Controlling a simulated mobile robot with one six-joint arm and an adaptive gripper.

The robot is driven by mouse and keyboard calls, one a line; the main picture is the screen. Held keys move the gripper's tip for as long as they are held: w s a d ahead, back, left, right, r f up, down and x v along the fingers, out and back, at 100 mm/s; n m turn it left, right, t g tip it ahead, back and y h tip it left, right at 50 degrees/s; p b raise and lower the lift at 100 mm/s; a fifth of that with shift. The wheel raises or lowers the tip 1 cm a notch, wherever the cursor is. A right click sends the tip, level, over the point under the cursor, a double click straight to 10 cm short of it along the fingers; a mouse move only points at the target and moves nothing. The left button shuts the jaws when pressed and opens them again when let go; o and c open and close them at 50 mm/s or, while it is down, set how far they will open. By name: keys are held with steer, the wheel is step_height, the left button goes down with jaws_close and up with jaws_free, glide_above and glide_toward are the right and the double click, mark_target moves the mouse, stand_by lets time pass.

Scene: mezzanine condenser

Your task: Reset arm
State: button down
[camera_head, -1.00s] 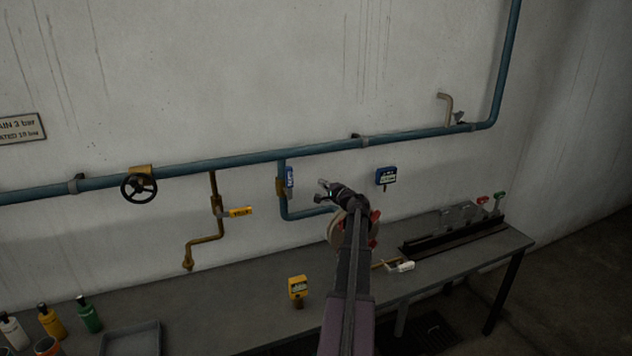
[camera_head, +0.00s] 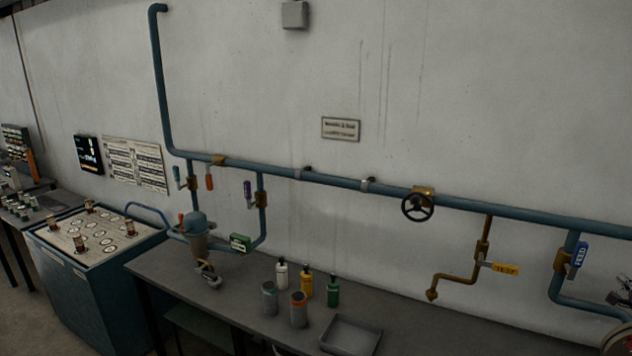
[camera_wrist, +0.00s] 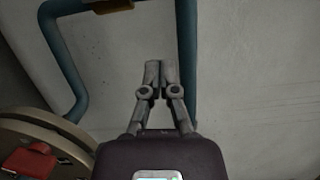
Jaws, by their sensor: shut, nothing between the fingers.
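My gripper (camera_wrist: 152,78) shows in the wrist view with its two fingers together, shut and empty. The fingers point up the picture toward the bare pale wall. A blue pipe (camera_wrist: 187,60) runs behind and just right of the fingertips, and another blue pipe bend (camera_wrist: 68,75) stands to the left. In the head view only a small part of my gripper (camera_head: 621,298) shows at the right edge, beside the lower blue pipe. The rest of my arm is out of that view.
The bench (camera_head: 235,312) holds several bottles, two cans and a grey tray (camera_head: 352,336). The wall pipe carries a black handwheel (camera_head: 417,207), a yellow-tagged valve (camera_head: 505,269) and a blue-tagged valve (camera_head: 580,254). A control console (camera_head: 95,285) stands at the left.

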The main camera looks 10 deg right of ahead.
steer(key=w+a+f+n+g+y+b, duration=0.1)
steer(key=w+a+f+n+g+y, duration=0.25)
steer(key=a, duration=1.05)
steer(key=w+a+f+n+g+y+b, duration=0.1)
steer(key=w+a+f+n+y, duration=0.35)
steer(key=a, duration=0.85)
steer(key=w+a+f+n+g+y+b, duration=0.15)
steer(key=w+a+f+n, duration=0.4)
steer(key=a, duration=0.85)
steer(key=s+a+f+n+g+b, duration=0.1)
steer(key=a+f+n+g, duration=0.2)
steer(key=a, duration=0.7)
steer(key=s+a+f+n+g, duration=0.1)
steer(key=a+f+g, duration=0.25)
steer(key=a, duration=0.55)
steer(key=s+a+f+n+g+h+b, duration=0.2)
steer(key=s+a+f+n+g+h, duration=0.1)
steer(key=s+a, duration=0.8)
step_height(320, 180, down, 2)
steer(key=shift+a+f+n+g, duration=0.15)
steer(key=shift+a+n+g, duration=0.7)
steer(key=shift+a+n, duration=0.25)
steer(key=shift+w+h, duration=0.1)
steer(key=shift+h, duration=0.15)
